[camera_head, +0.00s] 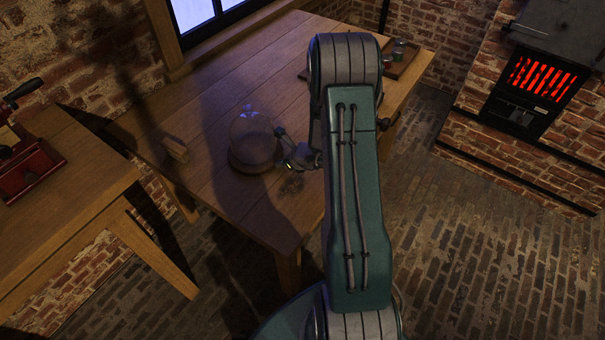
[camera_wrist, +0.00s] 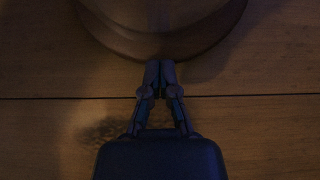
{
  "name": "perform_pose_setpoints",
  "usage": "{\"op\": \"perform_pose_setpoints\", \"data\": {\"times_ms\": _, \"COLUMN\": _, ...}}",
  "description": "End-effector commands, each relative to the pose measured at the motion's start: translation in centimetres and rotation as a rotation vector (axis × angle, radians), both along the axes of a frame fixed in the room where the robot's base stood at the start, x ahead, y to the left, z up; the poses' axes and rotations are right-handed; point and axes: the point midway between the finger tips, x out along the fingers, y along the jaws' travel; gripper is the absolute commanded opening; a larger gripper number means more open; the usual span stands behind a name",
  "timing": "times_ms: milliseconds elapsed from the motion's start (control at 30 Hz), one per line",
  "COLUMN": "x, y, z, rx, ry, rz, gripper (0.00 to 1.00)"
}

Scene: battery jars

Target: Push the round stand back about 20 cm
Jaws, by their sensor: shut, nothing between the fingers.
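The round stand (camera_head: 243,165) is a dark wooden disc on the wooden table (camera_head: 225,75), with a clear glass dome (camera_head: 252,130) on it. My gripper (camera_head: 284,137) is just to the right of the stand, low over the table. In the wrist view the front edge of the stand (camera_wrist: 128,46) fills the top middle. My gripper (camera_wrist: 160,66) is shut and empty there, its fingertips at the edge of the stand. I cannot tell whether they touch it. My arm hides part of the table to the right.
A small wooden block (camera_head: 175,149) stands left of the stand. A tray (camera_head: 405,62) with small jars (camera_head: 398,50) is at the table's far right end. A second table (camera_head: 75,185) with a red device (camera_head: 30,170) is at left. The table beyond the stand looks clear.

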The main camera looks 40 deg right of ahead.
Motion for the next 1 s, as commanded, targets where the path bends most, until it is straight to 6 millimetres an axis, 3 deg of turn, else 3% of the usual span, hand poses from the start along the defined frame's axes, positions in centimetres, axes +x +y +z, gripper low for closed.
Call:
{"op": "perform_pose_setpoints", "data": {"times_ms": 33, "x": 1.7, "y": 0.8, "z": 0.0, "rx": -0.002, "ry": -0.004, "rz": 0.007, "gripper": 0.00}}
{"op": "perform_pose_setpoints", "data": {"times_ms": 200, "x": 6.4, "y": 2.5, "z": 0.0, "rx": -0.001, "ry": -0.004, "rz": 0.006, "gripper": 0.00}}
{"op": "perform_pose_setpoints", "data": {"times_ms": 400, "x": 10.0, "y": 3.8, "z": 0.0, "rx": 0.000, "ry": -0.001, "rz": 0.004, "gripper": 0.00}}
{"op": "perform_pose_setpoints", "data": {"times_ms": 567, "x": 11.0, "y": 4.1, "z": 0.1, "rx": 0.001, "ry": -0.002, "rz": 0.000, "gripper": 0.00}}
{"op": "perform_pose_setpoints", "data": {"times_ms": 1000, "x": 10.7, "y": 3.7, "z": 0.0, "rx": 0.001, "ry": -0.001, "rz": -0.001, "gripper": 0.00}}
